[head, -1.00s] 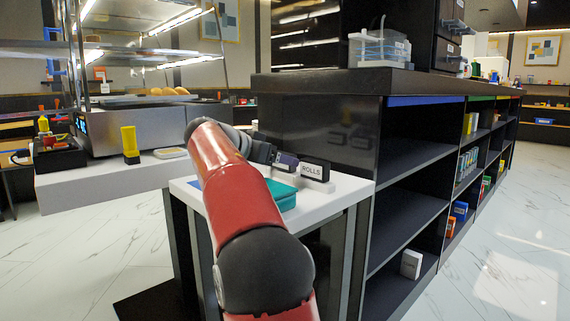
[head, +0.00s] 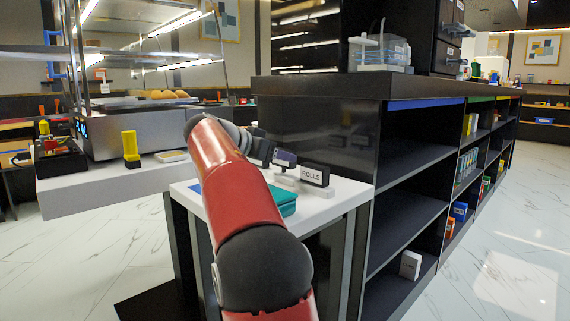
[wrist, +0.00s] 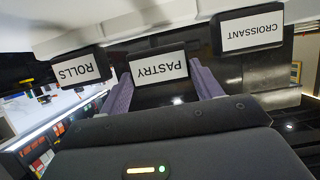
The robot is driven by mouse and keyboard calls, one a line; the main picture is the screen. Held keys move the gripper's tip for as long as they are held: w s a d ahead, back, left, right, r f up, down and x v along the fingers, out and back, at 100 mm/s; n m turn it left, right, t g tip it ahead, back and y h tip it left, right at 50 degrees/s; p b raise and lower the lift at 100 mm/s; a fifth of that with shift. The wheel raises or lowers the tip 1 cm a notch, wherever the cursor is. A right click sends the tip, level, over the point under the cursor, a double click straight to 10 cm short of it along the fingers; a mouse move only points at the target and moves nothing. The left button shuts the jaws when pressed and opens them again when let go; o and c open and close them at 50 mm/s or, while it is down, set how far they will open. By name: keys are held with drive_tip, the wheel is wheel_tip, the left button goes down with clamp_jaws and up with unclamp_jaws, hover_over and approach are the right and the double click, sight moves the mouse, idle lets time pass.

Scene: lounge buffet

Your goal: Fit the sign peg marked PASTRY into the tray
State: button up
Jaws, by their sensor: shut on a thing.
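The PASTRY sign (wrist: 159,67), a dark block with a white label, sits between the two purple fingers of my gripper (wrist: 163,80) in the wrist view, where the lettering is upside down. The ROLLS sign (wrist: 81,69) is left of it there and the CROISSANT sign (wrist: 252,32) right of it. In the head view my gripper (head: 266,150) is partly behind my arm, close left of the ROLLS sign (head: 314,175). The ROLLS sign stands upright on the white tray (head: 318,190). The PASTRY peg's lower end is hidden, so I cannot tell whether it touches the tray.
The dark shelf unit (head: 405,165) stands close on the right. A yellow object (head: 131,146) stands on the left counter.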

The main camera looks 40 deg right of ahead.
drive_tip(key=shift+r+p, duration=0.95)
drive_tip(key=shift+r, duration=0.35)
drive_tip(key=shift+r, duration=0.1)
